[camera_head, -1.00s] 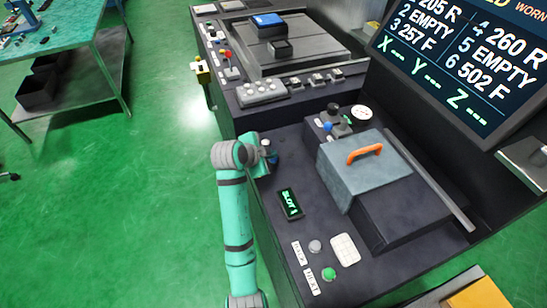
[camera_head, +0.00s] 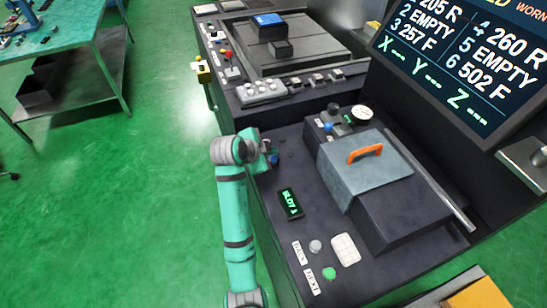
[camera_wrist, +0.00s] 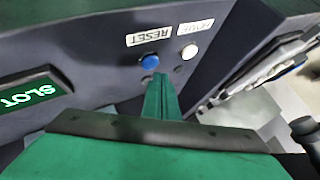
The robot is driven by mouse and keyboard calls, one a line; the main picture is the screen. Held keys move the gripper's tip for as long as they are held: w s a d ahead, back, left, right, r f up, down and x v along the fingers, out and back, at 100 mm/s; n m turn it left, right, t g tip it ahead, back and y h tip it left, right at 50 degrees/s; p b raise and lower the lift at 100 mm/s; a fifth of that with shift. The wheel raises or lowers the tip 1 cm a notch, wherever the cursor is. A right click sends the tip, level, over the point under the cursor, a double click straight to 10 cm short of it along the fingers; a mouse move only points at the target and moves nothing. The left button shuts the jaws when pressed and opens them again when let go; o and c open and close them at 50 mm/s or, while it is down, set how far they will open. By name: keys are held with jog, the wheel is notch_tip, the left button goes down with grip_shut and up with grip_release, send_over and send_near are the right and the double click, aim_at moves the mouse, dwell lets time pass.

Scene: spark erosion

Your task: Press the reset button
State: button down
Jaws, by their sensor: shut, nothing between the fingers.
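The blue reset button (camera_wrist: 149,60) sits on the dark panel in the wrist view, beside a white label reading RESET (camera_wrist: 150,37), which appears upside down. In the head view the blue button (camera_head: 275,160) shows small beside my gripper (camera_head: 268,150), at the panel's left edge. In the wrist view my gripper (camera_wrist: 160,80) is shut, its green fingers together and empty. The fingertips appear just below and right of the blue button. I cannot tell whether they touch the panel.
A white button (camera_wrist: 189,52) with a HOME label (camera_wrist: 196,27) is close right of the reset button. A slot display (camera_head: 290,203), a grey button (camera_head: 315,246) and a green button (camera_head: 329,273) are nearer.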

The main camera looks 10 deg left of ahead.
aim_at(271, 160)
jog(key=shift+r, duration=2.55)
jog(key=shift+f, duration=0.1)
